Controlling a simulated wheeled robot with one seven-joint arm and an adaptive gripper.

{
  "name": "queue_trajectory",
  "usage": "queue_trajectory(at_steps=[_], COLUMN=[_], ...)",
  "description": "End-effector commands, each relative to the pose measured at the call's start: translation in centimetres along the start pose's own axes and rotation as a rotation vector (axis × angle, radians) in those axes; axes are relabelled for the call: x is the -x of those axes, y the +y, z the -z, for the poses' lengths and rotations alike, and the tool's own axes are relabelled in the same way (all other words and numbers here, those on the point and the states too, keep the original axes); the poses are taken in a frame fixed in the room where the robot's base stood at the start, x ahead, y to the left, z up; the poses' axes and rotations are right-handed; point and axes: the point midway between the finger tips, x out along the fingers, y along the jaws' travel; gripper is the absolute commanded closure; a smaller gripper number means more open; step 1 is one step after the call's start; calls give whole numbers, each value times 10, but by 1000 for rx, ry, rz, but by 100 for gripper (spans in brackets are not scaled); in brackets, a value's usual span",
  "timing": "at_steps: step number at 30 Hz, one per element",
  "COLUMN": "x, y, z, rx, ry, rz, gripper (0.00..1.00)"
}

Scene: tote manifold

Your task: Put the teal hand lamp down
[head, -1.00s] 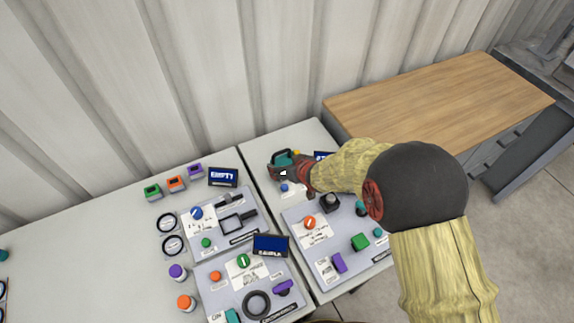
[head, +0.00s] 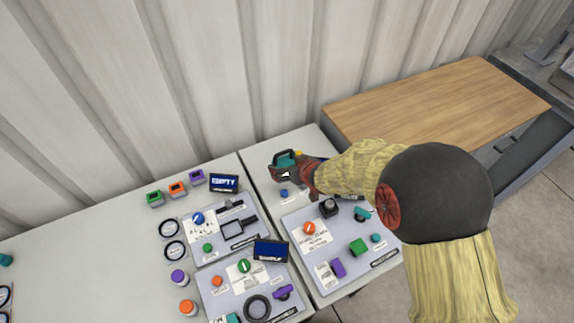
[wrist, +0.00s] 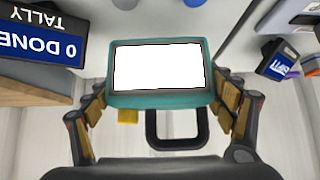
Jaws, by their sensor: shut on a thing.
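The teal hand lamp (wrist: 160,98) is between the two fingers of my gripper (wrist: 160,112) in the wrist view, its white lit face towards the camera and its dark loop handle below. In the head view the lamp (head: 284,160) shows at the far end of my arm, over the back of the right-hand table. My gripper (head: 285,173) is shut on it. Whether the lamp touches the table cannot be told.
A blue knob (head: 284,193) is just in front of the gripper. A grey panel (head: 290,222) with knobs and blocks lies nearer. A display reading "EMPTY" (head: 224,183) stands to the left. A TALLY display (wrist: 40,35) is close in the wrist view. A wooden bench (head: 430,100) stands right.

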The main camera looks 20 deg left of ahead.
Motion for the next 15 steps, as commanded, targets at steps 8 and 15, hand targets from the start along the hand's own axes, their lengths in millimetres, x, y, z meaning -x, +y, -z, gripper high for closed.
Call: queue_trajectory(at_steps=[8, 15], x=[73, 118], y=[3, 4], z=[4, -12], rx=[-2, 0], ry=[1, 3], rz=[-2, -1], gripper=[59, 59])
